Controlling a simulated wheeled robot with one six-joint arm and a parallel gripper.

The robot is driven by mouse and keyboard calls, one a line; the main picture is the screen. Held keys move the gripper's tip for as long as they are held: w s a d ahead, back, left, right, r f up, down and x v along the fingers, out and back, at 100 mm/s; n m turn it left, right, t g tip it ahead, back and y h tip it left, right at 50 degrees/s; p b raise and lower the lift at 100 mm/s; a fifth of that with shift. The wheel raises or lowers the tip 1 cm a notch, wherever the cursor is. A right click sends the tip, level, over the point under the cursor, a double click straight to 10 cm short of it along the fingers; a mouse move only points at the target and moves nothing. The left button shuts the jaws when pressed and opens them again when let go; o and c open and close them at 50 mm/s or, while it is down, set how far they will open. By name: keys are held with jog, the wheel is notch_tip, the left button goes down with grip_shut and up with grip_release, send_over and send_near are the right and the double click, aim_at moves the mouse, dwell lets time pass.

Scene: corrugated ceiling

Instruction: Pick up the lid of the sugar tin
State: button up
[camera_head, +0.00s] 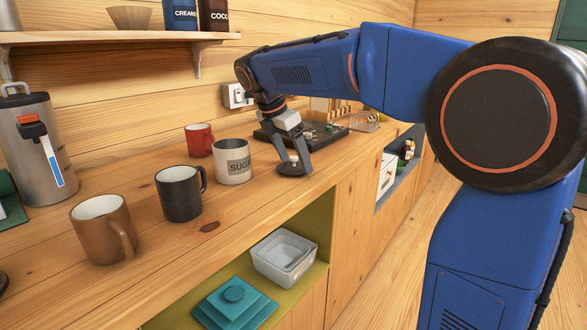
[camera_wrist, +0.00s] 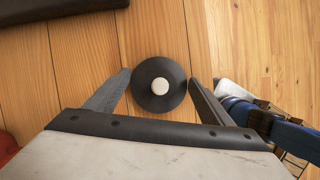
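The sugar tin (camera_head: 232,168) is a cream cylinder labelled SUGAR, standing upright and open-topped on the wooden counter. Its lid (camera_head: 293,170) is a dark round disc to the right of the tin, near the counter's front edge. In the wrist view the lid (camera_wrist: 144,94) shows a pale round knob (camera_wrist: 160,86) at its centre. My gripper (camera_head: 292,158) points down over the lid. In the wrist view my gripper (camera_wrist: 159,76) is open, one finger on each side of the lid, with narrow gaps visible. Nothing appears held.
A red mug (camera_head: 199,142), a black mug (camera_head: 178,197) and a brown mug (camera_head: 100,232) stand left of the tin. A dark stove or tray (camera_head: 330,134) lies behind my gripper. The counter's front edge is close, with an open shelf (camera_head: 320,225) below.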

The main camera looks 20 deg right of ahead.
jog(key=c, duration=0.4)
